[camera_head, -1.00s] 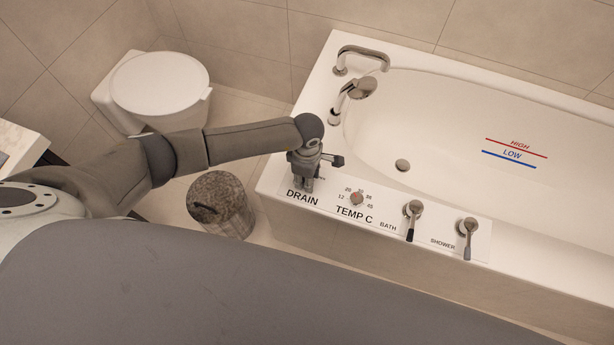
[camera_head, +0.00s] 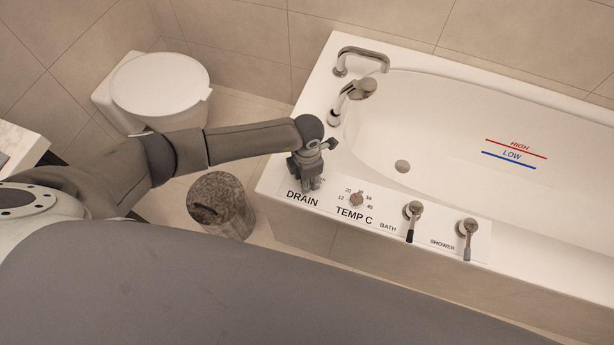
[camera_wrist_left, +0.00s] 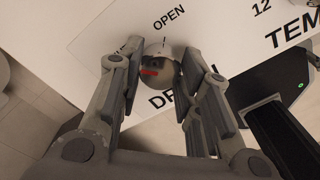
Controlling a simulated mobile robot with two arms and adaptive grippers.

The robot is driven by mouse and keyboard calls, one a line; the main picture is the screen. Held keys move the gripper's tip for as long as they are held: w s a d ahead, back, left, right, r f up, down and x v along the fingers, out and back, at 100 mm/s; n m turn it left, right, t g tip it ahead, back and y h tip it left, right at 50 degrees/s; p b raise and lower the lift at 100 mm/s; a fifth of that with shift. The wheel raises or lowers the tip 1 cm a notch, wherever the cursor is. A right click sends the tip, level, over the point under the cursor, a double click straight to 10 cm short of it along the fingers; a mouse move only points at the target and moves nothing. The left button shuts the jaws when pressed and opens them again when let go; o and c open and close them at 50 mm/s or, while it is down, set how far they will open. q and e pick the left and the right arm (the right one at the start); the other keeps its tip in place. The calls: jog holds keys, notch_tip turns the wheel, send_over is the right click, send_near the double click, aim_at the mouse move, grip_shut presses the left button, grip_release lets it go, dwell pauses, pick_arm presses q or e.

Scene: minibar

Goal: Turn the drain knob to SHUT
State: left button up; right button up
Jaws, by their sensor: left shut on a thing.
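The drain knob (camera_wrist_left: 152,82) is a round, pale metal knob with a red mark on it. It sits on the white control panel, and the left wrist view shows it between the two fingers of my left gripper (camera_wrist_left: 160,62), which is shut on it. The OPEN label (camera_wrist_left: 168,17) lies just beyond the knob. Lettering to the left of the knob is mostly hidden by a finger. In the head view my left gripper (camera_head: 311,185) points down over the panel above the word DRAIN (camera_head: 302,198) and hides the knob. My right gripper is not in view.
The temperature knob (camera_head: 357,199), bath lever (camera_head: 411,218) and shower lever (camera_head: 467,236) stand to the right on the same panel. A faucet (camera_head: 362,57) and a hand shower (camera_head: 360,90) stand behind.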

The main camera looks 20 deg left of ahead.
pick_arm(q)
jog(key=shift+n, duration=0.3)
jog(key=o, duration=1.1)
jog(key=shift+c, duration=0.2)
jog(key=shift+r, duration=0.15)
notch_tip(320, 180, up, 12)
